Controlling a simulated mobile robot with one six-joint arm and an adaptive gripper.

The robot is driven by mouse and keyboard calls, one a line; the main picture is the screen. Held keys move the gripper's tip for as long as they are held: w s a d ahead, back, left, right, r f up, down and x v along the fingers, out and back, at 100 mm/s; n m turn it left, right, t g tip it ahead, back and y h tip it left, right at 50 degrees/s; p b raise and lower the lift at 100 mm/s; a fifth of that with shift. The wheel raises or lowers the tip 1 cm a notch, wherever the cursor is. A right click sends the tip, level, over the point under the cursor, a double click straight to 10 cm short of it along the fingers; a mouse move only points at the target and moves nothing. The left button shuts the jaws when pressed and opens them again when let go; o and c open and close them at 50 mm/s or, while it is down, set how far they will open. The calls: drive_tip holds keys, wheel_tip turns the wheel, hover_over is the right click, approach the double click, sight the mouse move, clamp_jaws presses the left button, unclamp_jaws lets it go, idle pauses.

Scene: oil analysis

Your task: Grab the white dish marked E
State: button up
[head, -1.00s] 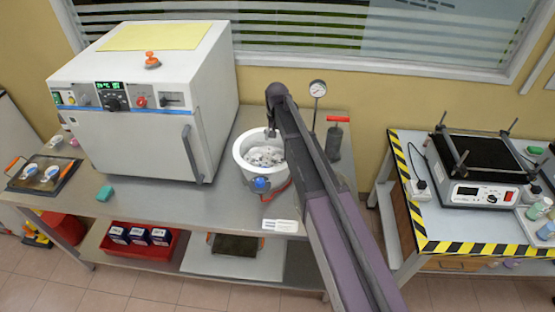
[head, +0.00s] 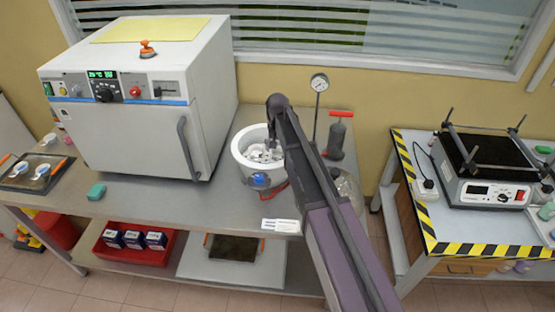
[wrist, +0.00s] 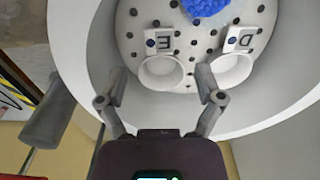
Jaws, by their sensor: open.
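The white dish marked E (wrist: 160,72) lies on a perforated white plate (wrist: 185,105) inside a round white vessel. Its letter tab points away from my gripper in the wrist view. My gripper (wrist: 160,87) is open, with its two fingers on either side of dish E and nothing held. I cannot tell how far the fingertips are above the plate. A similar white dish marked D (wrist: 232,70) lies to the right, close to the right finger. In the head view my gripper (head: 271,150) reaches down into the white vessel (head: 243,165), and the dishes there are too small to tell apart.
Blue granules (wrist: 204,6) lie beyond the dishes. The vessel's wall (wrist: 75,45) surrounds the fingers closely. An oven (head: 140,110) stands left on the metal bench; a gauge (head: 319,84) and red-handled pump (head: 337,137) stand behind right. A tray (head: 35,172) lies far left.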

sight(277, 159)
drive_tip(key=shift+f+b, duration=0.3)
drive_tip(key=shift+f, duration=0.15)
wheel_tip(277, 159, down, 5)
drive_tip(key=b, duration=0.5)
idle(0.3)
drive_tip(key=shift+r, duration=0.1)
idle(0.5)
clamp_jaws()
